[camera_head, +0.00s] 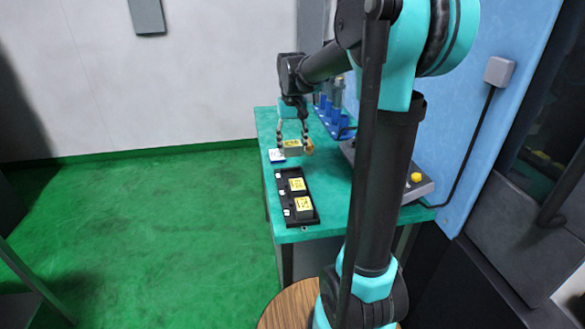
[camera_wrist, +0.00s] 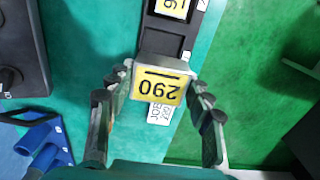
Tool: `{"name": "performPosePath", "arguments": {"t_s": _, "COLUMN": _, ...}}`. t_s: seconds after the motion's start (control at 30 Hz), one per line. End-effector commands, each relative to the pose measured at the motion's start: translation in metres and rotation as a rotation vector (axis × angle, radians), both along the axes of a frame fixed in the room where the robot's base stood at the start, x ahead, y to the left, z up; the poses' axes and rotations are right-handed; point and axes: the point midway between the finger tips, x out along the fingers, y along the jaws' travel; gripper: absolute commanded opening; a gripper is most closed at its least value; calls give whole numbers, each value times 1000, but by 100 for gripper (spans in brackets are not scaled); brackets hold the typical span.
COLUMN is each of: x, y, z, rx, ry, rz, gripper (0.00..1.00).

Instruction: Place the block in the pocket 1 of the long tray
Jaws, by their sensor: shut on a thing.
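A grey block (camera_wrist: 158,82) with a yellow label reading 290 is between the fingers of my gripper (camera_wrist: 158,100) in the wrist view. My gripper (camera_head: 294,146) is shut on this block (camera_head: 293,145) in the head view, above the bench just past the far end of the long tray. The long black tray (camera_head: 312,222) lies on the bench, with two yellow-labelled blocks (camera_head: 298,184) in its middle and near pockets. Its far pocket looks empty and dark. In the wrist view the tray (camera_wrist: 163,45) runs beyond the held block, which hides its nearest end. The tray's small white tags are too small to read.
A white card (camera_head: 277,155) lies on the green bench by the tray's far end. A grey device with a yellow button (camera_head: 416,178) stands right of the tray. Blue holders (camera_head: 338,122) stand at the back right. The bench's left edge runs close to the tray.

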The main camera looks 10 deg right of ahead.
Motion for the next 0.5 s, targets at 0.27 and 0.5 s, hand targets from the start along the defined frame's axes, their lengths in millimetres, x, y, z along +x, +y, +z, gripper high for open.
{"name": "performPosePath", "arguments": {"t_s": 0.27, "x": 1, "y": 0, "z": -47, "rx": 0, "ry": 0, "rz": 0, "gripper": 11}}
{"name": "performPosePath", "arguments": {"t_s": 0.5, "x": 1, "y": 0, "z": -70, "rx": 0, "ry": 0, "rz": 0, "gripper": 11}}
